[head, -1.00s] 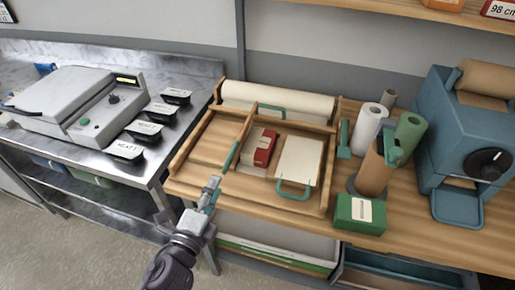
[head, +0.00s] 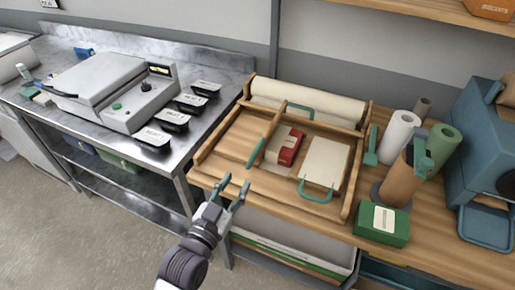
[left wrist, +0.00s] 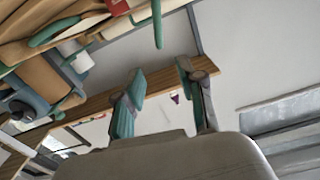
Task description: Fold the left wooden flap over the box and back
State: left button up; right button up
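The left wooden flap (head: 226,144) lies at the left of a wooden frame on the bench, with a teal handle (head: 256,152) along its right edge. A red box (head: 290,147) lies on a sheet of paper in the middle of the frame. A cream right panel (head: 324,160) with a teal loop handle (head: 316,193) lies to the right of it. My left gripper (head: 233,187) is open and empty at the bench's front edge, in front of the flap and apart from the handle. Its spread fingers also show in the left wrist view (left wrist: 160,92). My right gripper is not in view.
A green box (head: 382,222) and several rolls, one white (head: 399,137), stand right of the frame. A paper roll (head: 305,98) lies behind it. A steel table (head: 205,124) with a grey machine (head: 118,88) and black trays stands at the left.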

aim_at(257, 147)
pick_arm(q)
jog(key=p+x, duration=0.2)
jog(key=x, duration=1.1)
jog(key=shift+w+p, duration=0.1)
jog(key=shift+p, duration=0.3)
grip_shut()
